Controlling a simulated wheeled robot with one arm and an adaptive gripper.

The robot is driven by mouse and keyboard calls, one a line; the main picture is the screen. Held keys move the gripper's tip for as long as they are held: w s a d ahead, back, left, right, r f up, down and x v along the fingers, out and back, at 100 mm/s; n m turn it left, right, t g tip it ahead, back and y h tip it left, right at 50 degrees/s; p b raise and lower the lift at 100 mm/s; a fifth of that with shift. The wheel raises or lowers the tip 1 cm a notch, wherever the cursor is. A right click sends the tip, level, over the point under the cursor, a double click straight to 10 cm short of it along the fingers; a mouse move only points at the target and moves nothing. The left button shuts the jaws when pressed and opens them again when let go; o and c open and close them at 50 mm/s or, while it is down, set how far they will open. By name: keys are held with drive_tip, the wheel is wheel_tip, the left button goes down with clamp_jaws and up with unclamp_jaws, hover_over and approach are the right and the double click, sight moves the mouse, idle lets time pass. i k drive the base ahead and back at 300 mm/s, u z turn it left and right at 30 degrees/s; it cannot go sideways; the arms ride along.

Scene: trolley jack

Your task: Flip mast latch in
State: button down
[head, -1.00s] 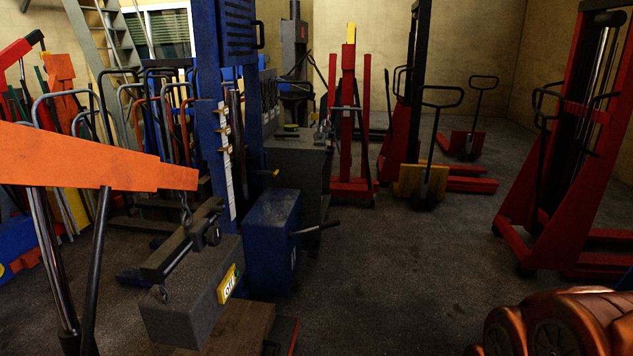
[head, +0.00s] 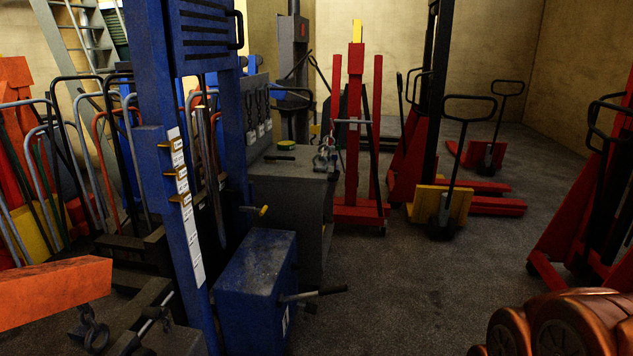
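A blue mast (head: 160,130) stands upright left of the middle in the head view. Several small brass-coloured pieces stick out beside a white scale strip (head: 190,230) on its front. A short lever with a yellow tip (head: 262,210) sticks out to the right at the mast's lower part, above a blue box (head: 255,285) with a grey handle (head: 313,294). I cannot tell for sure which of these parts is the mast latch.
A grey cabinet (head: 290,190) stands behind the blue box. An orange beam (head: 55,290) with a hanging chain juts in at lower left. Red lift frames (head: 355,205) and a yellow-fronted pallet truck (head: 440,205) stand beyond. The floor (head: 400,270) in the middle is clear.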

sight(243, 208)
drive_tip(key=i, duration=2.7)
drive_tip(key=u, duration=2.15)
